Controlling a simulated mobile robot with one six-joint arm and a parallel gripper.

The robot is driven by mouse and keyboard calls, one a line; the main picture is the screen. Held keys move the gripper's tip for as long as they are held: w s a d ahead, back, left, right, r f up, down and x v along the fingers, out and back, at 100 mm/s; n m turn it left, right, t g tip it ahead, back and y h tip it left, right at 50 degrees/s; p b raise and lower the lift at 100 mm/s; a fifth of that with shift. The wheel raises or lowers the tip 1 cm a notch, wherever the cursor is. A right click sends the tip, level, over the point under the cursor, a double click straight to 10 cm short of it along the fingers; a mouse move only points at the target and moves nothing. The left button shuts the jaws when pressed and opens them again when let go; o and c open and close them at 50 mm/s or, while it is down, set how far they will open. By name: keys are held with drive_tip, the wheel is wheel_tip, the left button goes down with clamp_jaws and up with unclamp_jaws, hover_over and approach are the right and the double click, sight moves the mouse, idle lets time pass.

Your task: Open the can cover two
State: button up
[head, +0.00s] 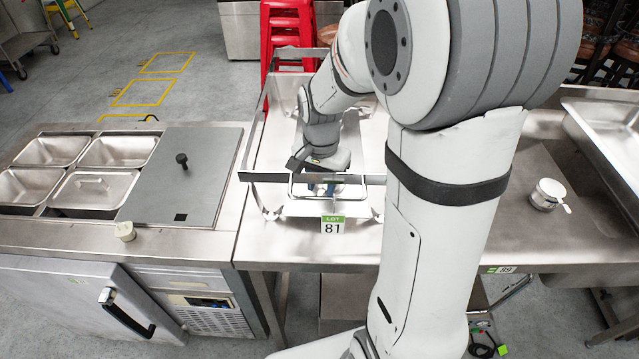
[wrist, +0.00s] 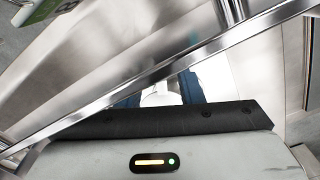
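A small metal can (head: 547,196) with a pale round top and a small tab at its side stands on the steel counter at the right in the head view. My gripper (head: 320,188) points down far to its left, over the framed metal tray with the lot 81 tag. In the wrist view the blue fingertips of my gripper (wrist: 158,95) show apart, partly hidden by a dark strip. A pale piece (wrist: 158,98) lies between them; I cannot tell what it is or whether they grip it. No cover is clearly seen in my gripper.
The shiny frame (head: 265,177) of the tray surrounds my gripper, and its bar crosses close in the wrist view (wrist: 170,75). Steel pans (head: 95,187) and a grey lid (head: 185,175) sit at the left. Red stools (head: 287,25) stand behind. Counter around the can is mostly clear.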

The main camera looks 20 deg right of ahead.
drive_tip(key=shift+f, duration=0.2)
drive_tip(key=shift+c, duration=0.2)
clamp_jaws()
idle(0.4)
